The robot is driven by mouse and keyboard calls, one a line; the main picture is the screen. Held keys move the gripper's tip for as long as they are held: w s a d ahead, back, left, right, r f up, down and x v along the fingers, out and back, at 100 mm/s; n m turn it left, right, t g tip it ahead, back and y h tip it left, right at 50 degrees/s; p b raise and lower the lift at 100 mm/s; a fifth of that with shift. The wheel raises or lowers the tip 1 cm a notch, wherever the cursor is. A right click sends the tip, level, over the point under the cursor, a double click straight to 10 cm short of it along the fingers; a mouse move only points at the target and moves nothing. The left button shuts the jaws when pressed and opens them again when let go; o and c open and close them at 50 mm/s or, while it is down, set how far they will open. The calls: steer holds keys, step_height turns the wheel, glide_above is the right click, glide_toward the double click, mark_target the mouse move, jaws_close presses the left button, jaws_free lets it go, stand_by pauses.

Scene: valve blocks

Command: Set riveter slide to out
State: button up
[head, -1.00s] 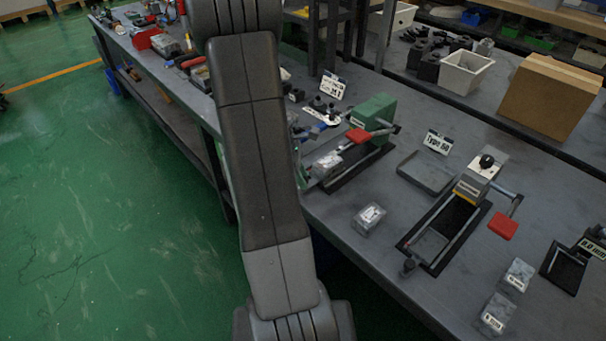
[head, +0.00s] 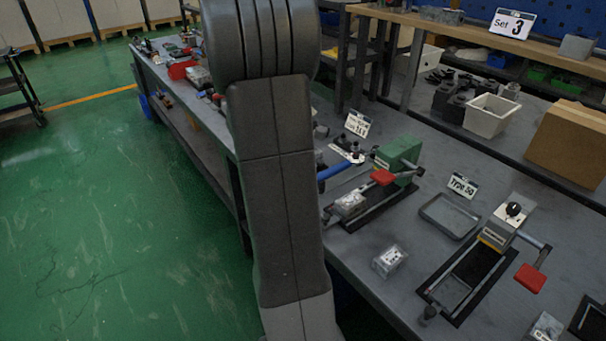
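Two riveter-like bench devices stand on the grey workbench (head: 390,270). One has a green body (head: 398,153) and a red handle pad (head: 383,177), with a clear box at its front end. The other has a grey and yellow head (head: 503,225) with a black knob, a red handle pad (head: 529,278) at its right, and a slide frame (head: 463,284) reaching toward the bench's front edge. I cannot tell the slide's position for sure. My arm fills the centre-left of the head view. My gripper is outside the picture.
A "Type 50" sign (head: 463,186) stands behind an empty dark tray (head: 449,216). A small clear box (head: 389,261) lies near the front edge. A white bin (head: 492,115) and a cardboard box (head: 568,145) stand behind. Green floor at left is open.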

mark_target(325, 216)
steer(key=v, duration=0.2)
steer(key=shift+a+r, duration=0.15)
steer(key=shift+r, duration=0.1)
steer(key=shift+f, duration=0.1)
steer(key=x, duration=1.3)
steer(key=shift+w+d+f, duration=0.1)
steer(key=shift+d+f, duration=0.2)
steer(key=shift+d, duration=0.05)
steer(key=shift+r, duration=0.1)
